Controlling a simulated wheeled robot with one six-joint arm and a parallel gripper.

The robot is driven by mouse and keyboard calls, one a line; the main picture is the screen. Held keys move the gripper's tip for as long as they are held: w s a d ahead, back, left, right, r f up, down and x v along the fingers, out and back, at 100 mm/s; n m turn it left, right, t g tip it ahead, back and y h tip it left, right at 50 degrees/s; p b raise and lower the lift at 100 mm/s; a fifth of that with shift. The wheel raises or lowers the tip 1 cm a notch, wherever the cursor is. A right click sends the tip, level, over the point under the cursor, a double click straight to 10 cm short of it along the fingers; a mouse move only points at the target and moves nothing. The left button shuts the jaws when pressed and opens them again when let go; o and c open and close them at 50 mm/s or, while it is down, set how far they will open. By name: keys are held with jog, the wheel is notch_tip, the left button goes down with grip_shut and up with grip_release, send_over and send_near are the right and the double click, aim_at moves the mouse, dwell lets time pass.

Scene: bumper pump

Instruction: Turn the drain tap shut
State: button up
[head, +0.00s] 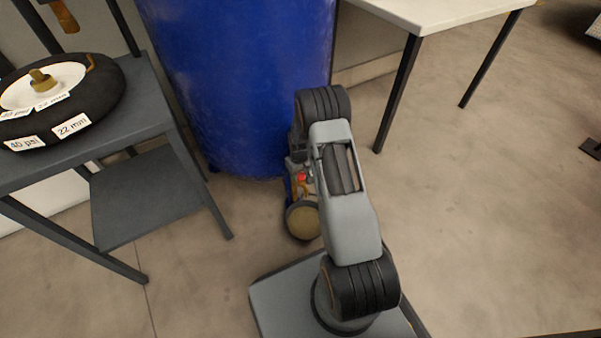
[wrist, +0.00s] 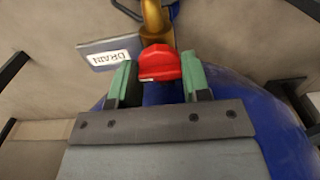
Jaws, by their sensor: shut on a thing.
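The drain tap's red handle (wrist: 160,62) shows in the wrist view below a brass pipe (wrist: 153,20). A grey plate with a white DRAIN label (wrist: 110,58) is beside it on the left. My gripper (wrist: 158,68) has its two green fingers on either side of the red handle and is shut on it. The handle's lower part and the contact faces are partly hidden. In the head view my arm hides most of the tap area at the foot of the blue tank (head: 240,90).
A dark shelf stand (head: 150,105) at left carries a black tyre (head: 100,100) with labels. A white-topped table (head: 440,10) stands at back right, its dark legs near the tank.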

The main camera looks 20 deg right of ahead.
jog(key=shift+d, duration=0.1)
jog(key=shift+c, duration=0.2)
jog(key=shift+n, duration=0.4)
jog(key=n, duration=0.3)
jog(key=shift+n+p, duration=0.3)
jog(key=shift+p, duration=0.1)
jog(key=shift+n, duration=2.2)
jog(key=o, duration=0.9)
notch_tip(320, 180, up, 14)
jog(key=p, duration=0.5)
jog(key=shift+f, duration=0.1)
